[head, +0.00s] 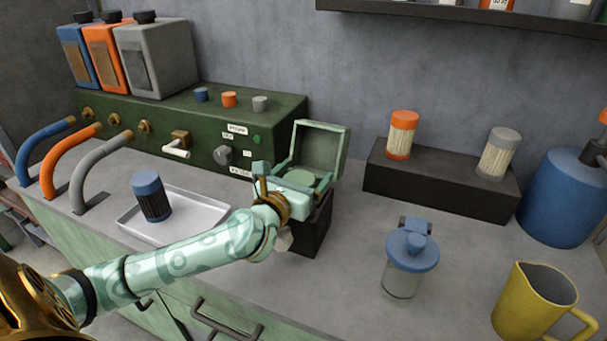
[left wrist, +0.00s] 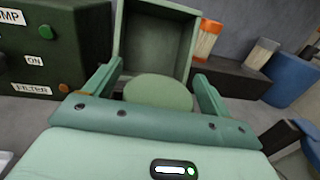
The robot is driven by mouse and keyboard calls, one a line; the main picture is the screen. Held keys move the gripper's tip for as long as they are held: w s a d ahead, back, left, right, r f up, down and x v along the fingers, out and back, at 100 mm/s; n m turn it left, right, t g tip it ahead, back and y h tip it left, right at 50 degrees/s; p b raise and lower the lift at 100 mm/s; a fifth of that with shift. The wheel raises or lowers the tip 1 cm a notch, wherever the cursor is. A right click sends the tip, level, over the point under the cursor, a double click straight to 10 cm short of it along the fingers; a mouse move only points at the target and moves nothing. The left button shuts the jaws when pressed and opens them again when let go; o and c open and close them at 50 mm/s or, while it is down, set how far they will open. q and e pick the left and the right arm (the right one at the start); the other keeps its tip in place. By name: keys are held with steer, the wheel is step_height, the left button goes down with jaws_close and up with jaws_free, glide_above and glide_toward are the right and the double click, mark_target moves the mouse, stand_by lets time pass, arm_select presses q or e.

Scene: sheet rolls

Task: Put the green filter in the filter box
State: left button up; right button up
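The filter box (head: 320,148) stands at mid-counter with its green lid open and upright at the back, its dark body below; the lid's inside also shows in the left wrist view (left wrist: 158,45). A round pale green top, which looks like the green filter's cap (head: 300,177), sits at the box opening below the lid; it also shows in the left wrist view (left wrist: 158,92). The filter's body is hidden. My left gripper (head: 283,182) is at the box. In the left wrist view its fingers (left wrist: 155,88) are apart on either side of the cap, with gaps. My right gripper is not in view.
A blue-capped filter (head: 152,196) stands in a white tray (head: 206,213). Orange (head: 402,134) and grey (head: 497,153) filters stand on a dark block (head: 440,187). A blue-lidded jar (head: 411,256), yellow jug (head: 537,303) and blue container (head: 555,203) are at right. A green pump housing (head: 205,125) is behind.

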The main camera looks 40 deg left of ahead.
arm_select(q)
steer(key=shift+r, duration=0.4)
steer(key=s+p, duration=0.1)
steer(key=s, duration=0.3)
steer(key=s+d+p, duration=0.1)
steer(key=s, duration=0.3)
steer(key=s+p, duration=0.1)
steer(key=s, duration=0.3)
steer(key=shift+d+r, duration=0.2)
steer(key=shift+d, duration=0.15)
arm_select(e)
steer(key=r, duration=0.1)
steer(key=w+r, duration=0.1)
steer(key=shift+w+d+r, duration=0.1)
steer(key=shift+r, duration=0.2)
